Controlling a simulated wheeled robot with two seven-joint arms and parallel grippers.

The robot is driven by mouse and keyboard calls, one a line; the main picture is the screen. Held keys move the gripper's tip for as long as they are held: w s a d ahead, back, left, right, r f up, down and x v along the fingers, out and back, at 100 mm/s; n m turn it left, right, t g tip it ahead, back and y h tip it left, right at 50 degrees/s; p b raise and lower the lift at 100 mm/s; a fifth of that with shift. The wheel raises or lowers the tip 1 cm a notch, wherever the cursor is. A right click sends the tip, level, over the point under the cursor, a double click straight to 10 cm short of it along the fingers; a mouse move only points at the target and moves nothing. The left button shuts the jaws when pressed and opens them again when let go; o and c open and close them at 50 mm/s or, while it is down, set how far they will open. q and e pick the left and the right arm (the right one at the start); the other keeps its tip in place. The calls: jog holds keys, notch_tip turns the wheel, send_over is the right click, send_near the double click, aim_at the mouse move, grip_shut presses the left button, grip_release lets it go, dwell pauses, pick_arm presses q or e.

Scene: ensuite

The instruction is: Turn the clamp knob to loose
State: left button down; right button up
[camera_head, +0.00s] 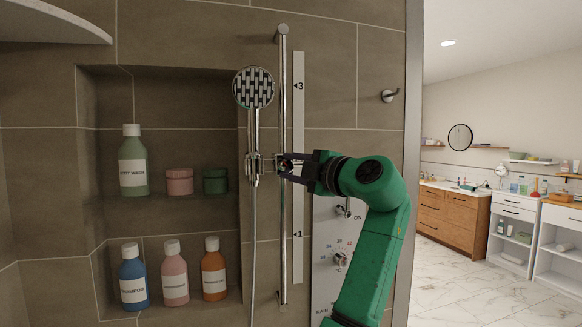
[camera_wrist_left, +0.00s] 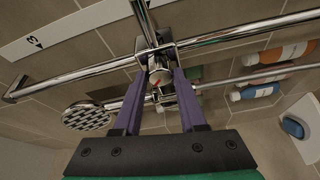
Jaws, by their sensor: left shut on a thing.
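The clamp knob (camera_wrist_left: 160,78) is a small chrome part with a red mark, on the slider clamp of the shower rail. My left gripper (camera_wrist_left: 162,88) is shut on it, with one purple-grey finger on each side in the left wrist view. In the head view my left gripper (camera_head: 287,165) meets the rail (camera_head: 283,220) at the clamp, and its fingers hide most of the knob. The hand shower (camera_head: 253,88) sits upright in its holder to the left of the rail. It also shows in the left wrist view (camera_wrist_left: 86,116). My right gripper is not in view.
A white scale strip (camera_head: 298,130) stands right beside the rail. A shower control panel (camera_head: 325,270) is below my arm. The hose (camera_head: 252,250) hangs left of the rail. A wall niche with several bottles, including a green one (camera_head: 133,165), is further left.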

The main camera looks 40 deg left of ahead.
pick_arm(q)
jog(key=c, duration=0.7)
grip_release()
jog(key=shift+r, duration=0.15)
jog(key=shift+o, duration=1.2)
jog(key=shift+w, duration=0.1)
jog(key=shift+w+a+f, duration=0.1)
jog(key=shift+w+f, duration=0.05)
jog(key=shift+f, duration=0.05)
jog(key=shift+d, duration=0.3)
jog(key=b+v, duration=0.3)
jog(key=v, duration=1.1)
jog(key=shift+b, duration=0.3)
